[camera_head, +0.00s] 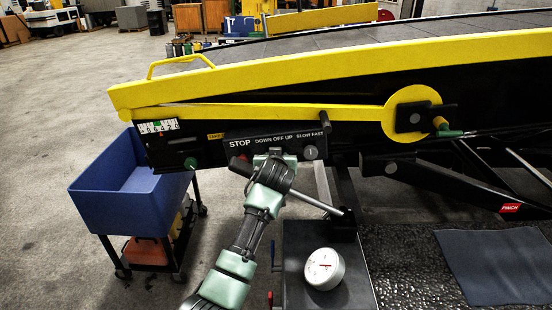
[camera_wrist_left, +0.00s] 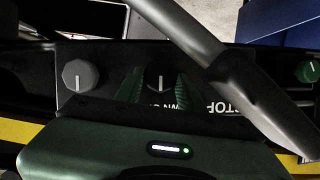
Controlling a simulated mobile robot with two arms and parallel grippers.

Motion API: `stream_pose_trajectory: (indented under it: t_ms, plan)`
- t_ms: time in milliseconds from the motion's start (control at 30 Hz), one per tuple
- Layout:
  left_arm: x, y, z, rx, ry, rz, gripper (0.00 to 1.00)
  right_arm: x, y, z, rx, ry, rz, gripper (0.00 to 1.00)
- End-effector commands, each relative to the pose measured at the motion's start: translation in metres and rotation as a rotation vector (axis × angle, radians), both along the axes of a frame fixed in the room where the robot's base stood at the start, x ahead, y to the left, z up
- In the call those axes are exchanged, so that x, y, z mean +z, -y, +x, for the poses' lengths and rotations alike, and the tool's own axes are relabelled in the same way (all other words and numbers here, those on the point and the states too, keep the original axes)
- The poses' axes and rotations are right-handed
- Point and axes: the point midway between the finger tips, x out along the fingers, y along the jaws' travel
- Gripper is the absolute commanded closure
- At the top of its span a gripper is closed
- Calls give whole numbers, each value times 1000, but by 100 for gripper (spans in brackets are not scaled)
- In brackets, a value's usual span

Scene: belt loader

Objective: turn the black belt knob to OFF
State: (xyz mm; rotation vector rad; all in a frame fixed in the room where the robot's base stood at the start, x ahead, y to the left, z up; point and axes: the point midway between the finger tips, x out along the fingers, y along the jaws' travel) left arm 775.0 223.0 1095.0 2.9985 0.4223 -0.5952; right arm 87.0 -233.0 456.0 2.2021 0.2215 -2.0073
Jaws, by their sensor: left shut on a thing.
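The black control panel (camera_head: 232,142) on the loader's side carries the labels STOP, DOWN OFF UP and SLOW FAST. My left gripper (camera_head: 275,153) is at the panel just below DOWN OFF UP and hides the knob there in the head view. In the left wrist view the black knob (camera_wrist_left: 160,80) sits between the green fingers of my left gripper (camera_wrist_left: 159,88), which is shut on it. A pale line on the knob runs about straight up and down in that view. The lettering beside it is upside down and partly hidden. My right gripper is not in view.
A grey knob (camera_head: 310,152) sits under SLOW FAST, close beside the gripper. A grey rod (camera_head: 320,203) with a dark grip slants past my wrist. A blue bin (camera_head: 95,205) on a cart stands at left; a round gauge (camera_head: 324,268) is below right.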

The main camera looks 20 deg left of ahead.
Motion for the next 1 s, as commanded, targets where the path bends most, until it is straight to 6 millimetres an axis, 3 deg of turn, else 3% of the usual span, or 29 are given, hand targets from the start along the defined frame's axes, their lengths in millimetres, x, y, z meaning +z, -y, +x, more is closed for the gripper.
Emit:
stream_pose_trajectory:
  t_ms: [33,67,133,533,1000]
  plan:
    - [-1,0,0,1,-3,0,100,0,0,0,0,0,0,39]
    - [-1,0,0,1,-3,0,59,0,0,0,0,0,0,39]
    - [-1,0,0,1,-3,0,40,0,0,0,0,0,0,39]
    - [1,2,-4,-1,-1,2,40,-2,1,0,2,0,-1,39]
    - [25,19,-63,0,0,1,40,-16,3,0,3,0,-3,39]
